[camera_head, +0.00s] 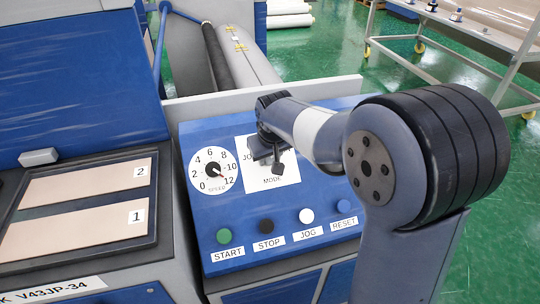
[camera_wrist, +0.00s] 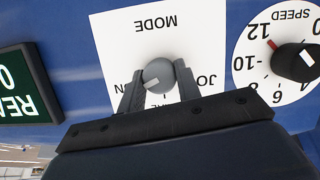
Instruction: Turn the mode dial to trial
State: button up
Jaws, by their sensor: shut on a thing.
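The mode dial (camera_wrist: 158,72) is a grey round knob on a white MODE plate (camera_wrist: 110,40), upside down in the wrist view. My gripper (camera_wrist: 159,88) is shut on the dial, one dark finger on each side of it. The dial's white mark points to the lower left in that view, between the partly hidden left label and the bottom label. The bottom label is mostly covered by my gripper; part of JOG shows at right. In the head view my gripper (camera_head: 268,160) is over the plate (camera_head: 287,188) and hides the dial.
The speed dial (camera_head: 212,170) is close to the left of the plate. START (camera_head: 224,236), STOP (camera_head: 266,226), JOG (camera_head: 306,216) and RESET (camera_head: 343,206) buttons line the panel below. A lit green display (camera_wrist: 22,85) sits beside the plate in the wrist view.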

jog(key=n, duration=0.3)
jog(key=n+t+h, duration=0.1)
jog(key=n, duration=0.1)
jog(key=shift+s+a+n+h, duration=0.1)
jog(key=shift+a+n+h, duration=0.05)
jog(key=shift+n+h, duration=0.2)
jog(key=n+t, duration=0.1)
jog(key=n, duration=0.3)
jog(key=shift+f+h+b, duration=0.1)
jog(key=shift+h+b, duration=0.15)
jog(key=shift+b, duration=0.1)
jog(key=shift+n+t, duration=0.4)
jog(key=shift+n, duration=0.75)
jog(key=o, duration=1)
jog(key=shift+s, duration=0.1)
jog(key=v, duration=1)
jog(key=shift+s+a+r+p, duration=0.15)
jog(key=shift+s+r+p, duration=0.1)
jog(key=shift+s+p, duration=0.1)
